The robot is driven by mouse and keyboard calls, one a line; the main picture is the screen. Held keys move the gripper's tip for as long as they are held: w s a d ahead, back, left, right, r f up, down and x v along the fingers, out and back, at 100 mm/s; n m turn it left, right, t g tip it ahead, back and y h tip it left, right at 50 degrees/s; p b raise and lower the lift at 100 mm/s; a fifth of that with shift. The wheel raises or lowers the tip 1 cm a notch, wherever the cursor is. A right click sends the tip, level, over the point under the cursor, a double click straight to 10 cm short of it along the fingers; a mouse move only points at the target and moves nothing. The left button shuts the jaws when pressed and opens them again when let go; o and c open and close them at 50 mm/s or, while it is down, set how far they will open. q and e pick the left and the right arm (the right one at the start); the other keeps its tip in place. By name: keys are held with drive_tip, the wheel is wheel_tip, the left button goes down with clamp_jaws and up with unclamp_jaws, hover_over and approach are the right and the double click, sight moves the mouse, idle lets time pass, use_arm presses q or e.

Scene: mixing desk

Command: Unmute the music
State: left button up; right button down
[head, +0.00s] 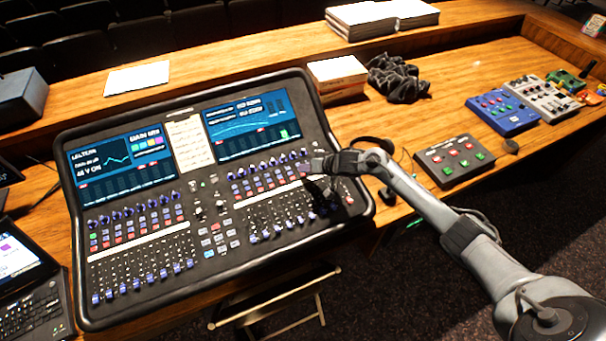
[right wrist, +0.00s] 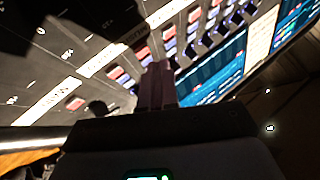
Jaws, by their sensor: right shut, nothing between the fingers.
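The mixing desk (head: 215,250) is a large black console on the wooden table, with knobs, coloured buttons and faders. My right gripper (head: 308,168) is shut and empty over the right part of the console, by the upper rows of its right-hand bank. In the right wrist view the shut fingertips (right wrist: 157,68) are close to a row of red and pale buttons (right wrist: 118,75). White label strips (right wrist: 50,103) cross that panel; their lettering is hard to read. I cannot tell whether the fingers touch a button. My left gripper is not in view.
Two lit screens (head: 122,158) stand along the console's back. A laptop (head: 30,280) stands at left.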

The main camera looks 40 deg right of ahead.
idle(0.4)
drive_tip(key=shift+f, duration=0.15)
drive_tip(key=shift+w+f, duration=0.1)
drive_tip(key=shift+f, duration=0.15)
idle(0.4)
drive_tip(key=shift+f, duration=0.25)
idle(0.4)
drive_tip(key=shift+r+p, duration=0.7)
drive_tip(key=shift+p, duration=0.35)
